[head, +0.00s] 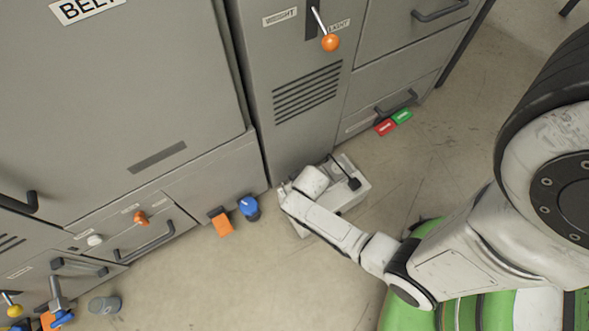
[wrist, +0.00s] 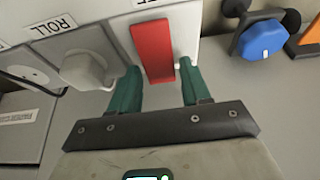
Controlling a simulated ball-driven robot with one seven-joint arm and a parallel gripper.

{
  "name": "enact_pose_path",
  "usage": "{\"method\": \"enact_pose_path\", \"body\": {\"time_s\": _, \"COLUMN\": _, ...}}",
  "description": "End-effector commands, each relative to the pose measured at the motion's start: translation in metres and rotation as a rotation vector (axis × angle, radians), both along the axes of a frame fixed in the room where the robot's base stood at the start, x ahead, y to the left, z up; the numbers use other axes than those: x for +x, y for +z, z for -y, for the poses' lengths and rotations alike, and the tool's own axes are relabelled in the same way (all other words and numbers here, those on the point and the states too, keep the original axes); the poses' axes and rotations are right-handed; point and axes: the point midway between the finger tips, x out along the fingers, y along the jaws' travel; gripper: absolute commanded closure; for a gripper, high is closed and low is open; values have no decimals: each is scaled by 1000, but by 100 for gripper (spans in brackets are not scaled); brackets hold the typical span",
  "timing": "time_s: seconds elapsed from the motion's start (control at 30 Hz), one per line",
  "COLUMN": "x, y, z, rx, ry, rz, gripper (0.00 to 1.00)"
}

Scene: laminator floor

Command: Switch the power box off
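A low pale box (head: 358,200) stands on the floor against the cabinets, partly covered by my arm; I take it to be the power box. In the wrist view a red switch paddle (wrist: 152,48) sits on a white face (wrist: 184,25). My gripper (wrist: 158,72) is open, with one green finger on each side of the paddle's near end. I cannot tell whether the fingers touch it. The label above the paddle is cut off. In the head view my arm hides the paddle.
A blue knob (head: 249,207) and an orange piece (head: 221,223) are just left of the box; the blue knob also shows in the wrist view (wrist: 264,40). Grey cabinets (head: 195,75) stand behind. An orange-balled lever (head: 330,43) is higher up. Open floor (head: 250,285) lies in front.

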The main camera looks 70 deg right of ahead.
Motion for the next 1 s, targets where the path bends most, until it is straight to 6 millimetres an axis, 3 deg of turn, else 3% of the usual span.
{"method": "enact_pose_path", "body": {"time_s": 0.13, "x": 0, "y": 0, "z": 0, "rx": 0, "ry": 0, "rz": 0, "gripper": 38}}
{"method": "enact_pose_path", "body": {"time_s": 0.47, "x": -2, "y": 7, "z": -1, "rx": 0, "ry": 1, "rz": 0, "gripper": 38}}
{"method": "enact_pose_path", "body": {"time_s": 1.0, "x": -31, "y": 91, "z": -21, "rx": 0, "ry": 1, "rz": 0, "gripper": 38}}
